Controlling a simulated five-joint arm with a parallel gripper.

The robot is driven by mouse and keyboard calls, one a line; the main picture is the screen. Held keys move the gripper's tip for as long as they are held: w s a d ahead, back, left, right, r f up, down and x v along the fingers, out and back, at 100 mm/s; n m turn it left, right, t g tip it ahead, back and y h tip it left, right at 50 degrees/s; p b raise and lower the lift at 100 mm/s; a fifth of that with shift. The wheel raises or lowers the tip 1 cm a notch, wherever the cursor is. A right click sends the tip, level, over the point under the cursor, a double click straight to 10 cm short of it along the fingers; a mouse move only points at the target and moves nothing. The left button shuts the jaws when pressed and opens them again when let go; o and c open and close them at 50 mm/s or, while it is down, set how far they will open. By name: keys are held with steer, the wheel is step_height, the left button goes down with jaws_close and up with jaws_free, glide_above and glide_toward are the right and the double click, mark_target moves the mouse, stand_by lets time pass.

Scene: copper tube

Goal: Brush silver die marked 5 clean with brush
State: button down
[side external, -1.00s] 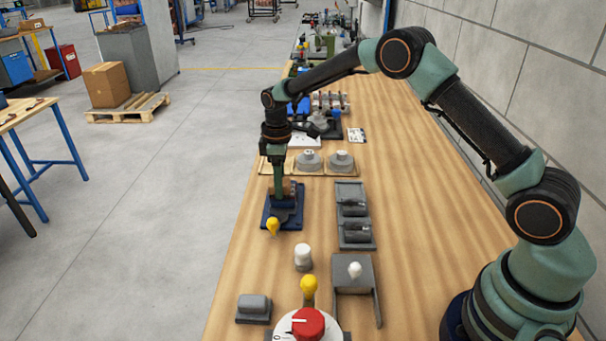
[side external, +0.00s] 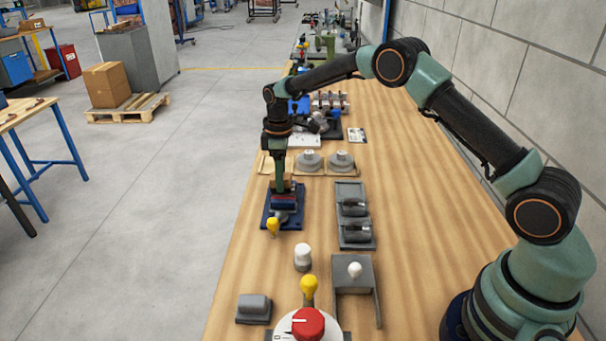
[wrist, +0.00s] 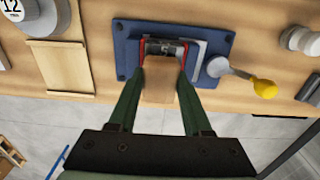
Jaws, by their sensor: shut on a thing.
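My gripper (wrist: 160,78) is shut on a tan wooden block, which looks like the brush (wrist: 160,88), in the wrist view. The brush is over the near edge of a blue clamp fixture (wrist: 127,45) with red-edged jaws. A dark and silver piece shows between the jaws (wrist: 165,47), partly hidden by the brush; I cannot read a 5 on it. Whether the bristles touch it is hidden. In the side view my gripper (side external: 281,188) is low over the blue fixture (side external: 268,217), whose yellow-knobbed lever (side external: 272,226) is on the near side.
Cream plates with grey round pieces (side external: 309,160) stand beyond the fixture; one piece is marked 12 in the wrist view (wrist: 14,8). A grey tray with dark cylinders (side external: 353,220) is to the right. A red-knobbed dial (side external: 308,323) is nearer.

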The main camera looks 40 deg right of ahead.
steer(key=shift+s+a, duration=1.15)
steer(key=shift+s, duration=0.05)
step_height(320, 180, up, 8)
steer(key=shift+r, duration=0.1)
